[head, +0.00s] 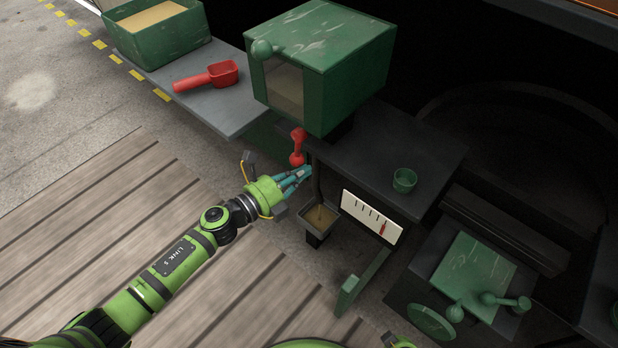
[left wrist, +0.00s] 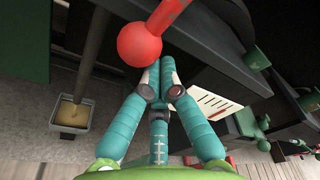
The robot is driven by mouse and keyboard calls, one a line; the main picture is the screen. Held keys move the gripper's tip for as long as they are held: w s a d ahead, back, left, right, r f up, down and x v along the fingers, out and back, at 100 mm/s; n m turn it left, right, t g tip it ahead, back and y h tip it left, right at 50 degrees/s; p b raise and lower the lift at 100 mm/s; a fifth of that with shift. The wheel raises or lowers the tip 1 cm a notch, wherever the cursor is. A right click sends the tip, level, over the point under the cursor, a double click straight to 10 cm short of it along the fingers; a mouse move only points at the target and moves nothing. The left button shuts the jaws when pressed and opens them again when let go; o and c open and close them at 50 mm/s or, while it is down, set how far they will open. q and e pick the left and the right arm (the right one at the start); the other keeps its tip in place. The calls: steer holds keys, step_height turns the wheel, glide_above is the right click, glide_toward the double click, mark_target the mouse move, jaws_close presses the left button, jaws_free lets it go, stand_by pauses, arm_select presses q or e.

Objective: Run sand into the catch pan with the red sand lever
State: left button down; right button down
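The red sand lever (head: 297,147) hangs under the green sand box (head: 318,60), its ball end low. In the left wrist view its red ball (left wrist: 140,45) is large, right at my fingertips. My left gripper (head: 304,172) has its teal fingers drawn together, tips just below the ball; no part of the lever shows between them. Whether they touch the ball I cannot tell. The catch pan (head: 304,222) sits below the down pipe (head: 317,183) and holds brown sand; it also shows in the left wrist view (left wrist: 53,123).
A white gauge plate (head: 365,214) with a red mark stands right of the pan. A red scoop (head: 207,77) and a green sand bin (head: 158,40) are on the grey bench. A green cup (head: 404,180) stands on the dark ledge. Plank floor is open at left.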

arm_select(q)
steer(key=w+a+m, duration=0.1)
steer(key=m, duration=0.1)
steer(key=w+a+m, duration=0.1)
steer(key=a, duration=0.1)
steer(key=shift+w+m+y+b, duration=0.1)
steer(key=shift+m+y+b, duration=0.25)
steer(key=shift+m+y, duration=0.05)
arm_select(e)
steer(key=shift+s+a+f+g, duration=0.1)
steer(key=shift+s+f+g, duration=0.05)
steer(key=shift+s+g, duration=0.15)
steer(key=shift+s, duration=0.15)
steer(key=shift+f, duration=0.1)
